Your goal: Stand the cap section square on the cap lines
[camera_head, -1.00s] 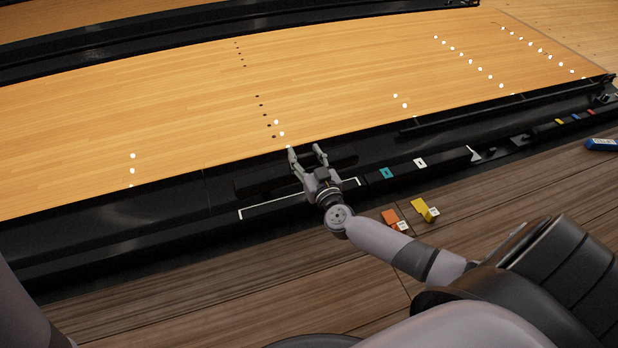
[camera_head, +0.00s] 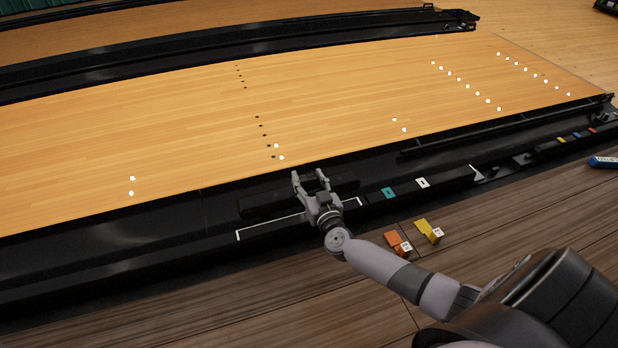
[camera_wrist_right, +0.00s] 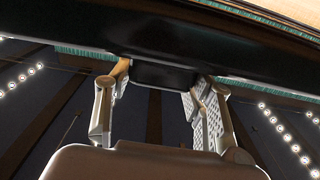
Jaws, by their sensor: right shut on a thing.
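The cap section is a long black bar (camera_head: 268,204) lying along the dark trough beside the lane in the head view. My right gripper (camera_head: 311,180) is at this bar, right of its middle, with its fingers shut on it. In the right wrist view the bar (camera_wrist_right: 215,45) crosses the top of the picture, and a dark block (camera_wrist_right: 163,75) shows between the two fingers. The white cap lines (camera_head: 268,229) are on the black ledge just in front of the bar, partly hidden by my right wrist. The bar looks roughly parallel to them. My left gripper is out of view.
Teal (camera_head: 389,192) and white (camera_head: 423,183) markers sit on the ledge to the right. An orange block (camera_head: 394,239) and a yellow block (camera_head: 424,226) with white tags lie on the wooden floor near my right forearm. A blue box (camera_head: 604,162) is at the far right.

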